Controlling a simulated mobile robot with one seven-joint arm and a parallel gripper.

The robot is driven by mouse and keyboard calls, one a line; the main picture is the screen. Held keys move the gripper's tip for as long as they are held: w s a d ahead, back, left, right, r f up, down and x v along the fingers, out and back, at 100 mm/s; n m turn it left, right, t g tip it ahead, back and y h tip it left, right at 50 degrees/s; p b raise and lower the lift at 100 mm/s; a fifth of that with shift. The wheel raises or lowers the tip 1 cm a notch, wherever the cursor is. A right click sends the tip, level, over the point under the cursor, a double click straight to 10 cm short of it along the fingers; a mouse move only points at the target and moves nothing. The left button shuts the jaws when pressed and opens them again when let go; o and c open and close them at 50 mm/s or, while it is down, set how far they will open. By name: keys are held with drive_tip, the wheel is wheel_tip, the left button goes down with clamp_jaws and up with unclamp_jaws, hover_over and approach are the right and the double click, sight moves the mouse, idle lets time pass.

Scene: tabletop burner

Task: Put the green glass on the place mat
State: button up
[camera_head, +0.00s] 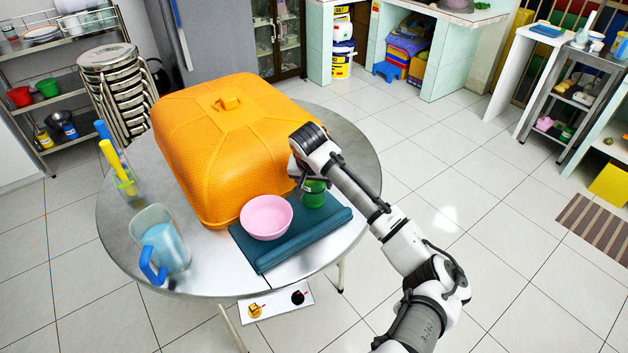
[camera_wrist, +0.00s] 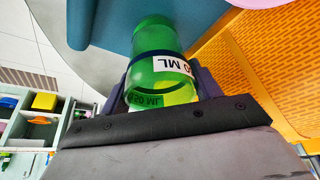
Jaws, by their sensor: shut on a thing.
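The green glass (camera_head: 314,197) is upright over the right end of the teal place mat (camera_head: 272,256). I cannot tell whether its base touches the mat. My gripper (camera_head: 311,182) is shut on the glass near its upper part and partly hides it. In the wrist view, the green glass (camera_wrist: 150,38) with a white label sits between the two fingers of my gripper (camera_wrist: 160,84). The teal mat (camera_wrist: 112,22) lies beyond it. A pink bowl (camera_head: 266,218) stands on the mat, just left of the glass.
A large orange food cover (camera_head: 225,130) stands behind the mat, close to my gripper. A pitcher (camera_head: 158,245) with a blue handle and a holder with blue and yellow items (camera_head: 122,180) stand at the left of the round metal table (camera_head: 205,262).

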drive_tip(key=o, duration=1.4)
drive_tip(key=b+v, duration=0.2)
drive_tip(key=v, duration=1)
drive_tip(key=shift+r+b, duration=0.15)
drive_tip(key=shift+b, duration=0.15)
